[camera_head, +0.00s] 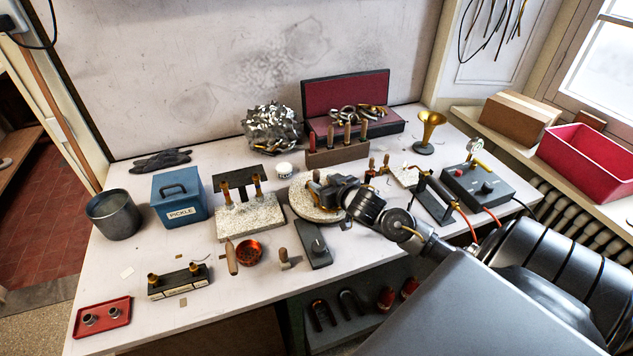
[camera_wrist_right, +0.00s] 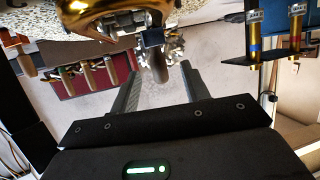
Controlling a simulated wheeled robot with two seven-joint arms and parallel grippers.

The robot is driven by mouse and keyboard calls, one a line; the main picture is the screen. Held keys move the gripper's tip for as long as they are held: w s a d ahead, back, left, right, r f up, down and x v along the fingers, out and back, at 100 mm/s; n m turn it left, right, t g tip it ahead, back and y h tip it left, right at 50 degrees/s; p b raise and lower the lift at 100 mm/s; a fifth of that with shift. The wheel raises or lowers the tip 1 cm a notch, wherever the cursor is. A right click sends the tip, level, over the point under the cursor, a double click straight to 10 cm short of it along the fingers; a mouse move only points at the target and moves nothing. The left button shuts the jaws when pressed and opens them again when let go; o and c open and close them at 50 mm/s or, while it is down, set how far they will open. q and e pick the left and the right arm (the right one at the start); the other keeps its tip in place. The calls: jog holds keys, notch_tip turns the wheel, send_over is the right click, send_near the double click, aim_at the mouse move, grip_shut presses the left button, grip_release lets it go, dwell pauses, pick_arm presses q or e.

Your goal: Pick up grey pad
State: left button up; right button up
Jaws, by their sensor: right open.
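I cannot single out the grey pad with certainty. A small dark grey block (camera_wrist_right: 150,37) shows beside a brass part (camera_wrist_right: 105,18) in the right wrist view, ahead of my fingers. My right gripper (camera_head: 318,188) is over the round speckled disc (camera_head: 304,207) in the head view and hides part of what lies there. In the wrist view its two dark fingers (camera_wrist_right: 160,88) stand apart, with nothing seen held between them. A brown wooden handle (camera_wrist_right: 160,66) shows beyond the gap. My left gripper is out of view.
A speckled slab (camera_head: 240,228) with brass-tipped posts and a blue pickle box (camera_head: 181,205) stand left of the disc. A black pedal-like block (camera_head: 315,250) sits in front. A handle rack (camera_head: 337,157) and a crumpled silver heap (camera_head: 270,130) are behind. The front left table is partly clear.

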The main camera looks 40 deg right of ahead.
aim_at(318, 179)
jog(key=p+x, duration=0.1)
jog(key=x, duration=0.4)
jog(key=shift+d, duration=0.1)
grip_shut()
